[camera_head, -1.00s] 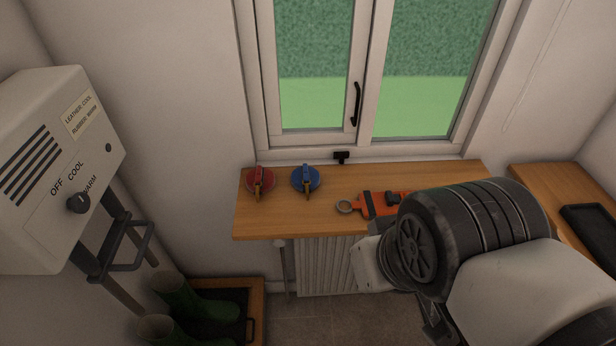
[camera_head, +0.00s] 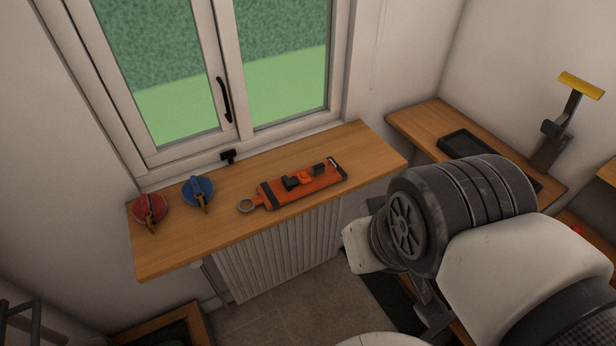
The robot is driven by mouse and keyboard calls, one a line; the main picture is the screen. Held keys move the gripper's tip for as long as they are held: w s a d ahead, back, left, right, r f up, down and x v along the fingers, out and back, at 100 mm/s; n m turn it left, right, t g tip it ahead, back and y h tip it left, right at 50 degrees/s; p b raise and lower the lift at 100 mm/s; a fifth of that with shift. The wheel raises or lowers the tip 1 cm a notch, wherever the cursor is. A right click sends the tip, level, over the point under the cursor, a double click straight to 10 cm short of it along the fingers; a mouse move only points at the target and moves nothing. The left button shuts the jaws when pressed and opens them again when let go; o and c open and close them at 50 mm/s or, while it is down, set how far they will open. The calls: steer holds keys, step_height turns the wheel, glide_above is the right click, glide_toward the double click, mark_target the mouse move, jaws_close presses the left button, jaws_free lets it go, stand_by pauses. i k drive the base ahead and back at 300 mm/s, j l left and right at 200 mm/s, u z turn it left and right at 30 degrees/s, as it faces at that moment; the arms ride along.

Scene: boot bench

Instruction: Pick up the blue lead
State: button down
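The blue lead (camera_head: 197,191) is a round blue disc-shaped case with a dark and yellowish piece across it. It lies at the left part of the wooden sill shelf (camera_head: 165,262) under the window, just right of a similar red one (camera_head: 150,209). My arm fills the right of the view, well to the right of the blue lead and apart from it. A dark jointed part below my arm may belong to my gripper (camera_head: 430,302), but its fingertips cannot be made out. Nothing touches the blue lead.
An orange tool-like item (camera_head: 302,184) with a ring end lies on the shelf, right of the blue lead. A black window handle (camera_head: 224,100) is above. A radiator (camera_head: 280,250) stands beneath. At right, another wooden surface (camera_head: 425,120) holds a black tray (camera_head: 470,147).

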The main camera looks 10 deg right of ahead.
mark_target(196, 191)
steer(key=i+j+u, duration=0.15)
steer(key=i+u, duration=0.15)
steer(key=i, duration=0.25)
steer(key=i+u, duration=0.25)
steer(key=i, duration=0.3)
